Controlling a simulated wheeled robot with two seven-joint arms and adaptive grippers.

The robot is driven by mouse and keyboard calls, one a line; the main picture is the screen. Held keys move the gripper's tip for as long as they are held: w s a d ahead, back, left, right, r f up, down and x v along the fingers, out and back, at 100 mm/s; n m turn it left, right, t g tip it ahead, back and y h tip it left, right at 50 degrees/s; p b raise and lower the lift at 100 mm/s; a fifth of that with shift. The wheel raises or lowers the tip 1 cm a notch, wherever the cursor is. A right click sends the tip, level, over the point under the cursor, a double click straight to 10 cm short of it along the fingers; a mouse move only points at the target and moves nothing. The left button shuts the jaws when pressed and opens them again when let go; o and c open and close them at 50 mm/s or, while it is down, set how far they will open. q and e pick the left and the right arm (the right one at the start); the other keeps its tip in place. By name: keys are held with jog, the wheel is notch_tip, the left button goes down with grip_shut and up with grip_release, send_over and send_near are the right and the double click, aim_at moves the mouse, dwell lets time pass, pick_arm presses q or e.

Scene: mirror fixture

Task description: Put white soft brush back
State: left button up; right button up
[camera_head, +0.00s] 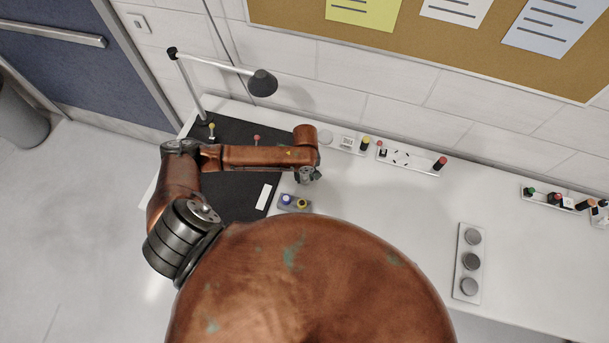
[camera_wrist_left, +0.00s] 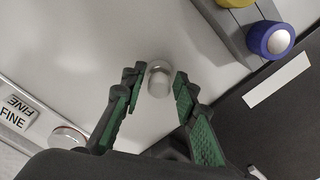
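A small pale grey-white cylinder (camera_wrist_left: 159,80), possibly the white soft brush, shows in the left wrist view between the fingers of my left gripper (camera_wrist_left: 160,76). The fingers are apart, with narrow gaps visible on both sides of it. In the head view my left gripper (camera_head: 309,175) hangs over the white table beside the black mat, and the cylinder cannot be made out there. A grey holder (camera_wrist_left: 228,31) with a blue-ringed, white-topped piece (camera_wrist_left: 271,38) and a yellow piece (camera_wrist_left: 236,2) lies close by. The holder also shows in the head view (camera_head: 294,209). My right gripper is out of view.
A black mat (camera_head: 232,140) with a white strip (camera_head: 264,197) lies left of the holder. A lamp (camera_head: 262,83) stands at the back. Trays of small parts (camera_head: 410,160) line the wall. A tray with round grey pieces (camera_head: 469,262) stands right. The table's middle right is clear.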

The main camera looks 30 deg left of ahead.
aim_at(305, 175)
pick_arm(q)
jog(key=shift+o, duration=0.7)
jog(key=shift+r, duration=0.2)
notch_tip(305, 175, up, 12)
jog(key=shift+p, duration=0.3)
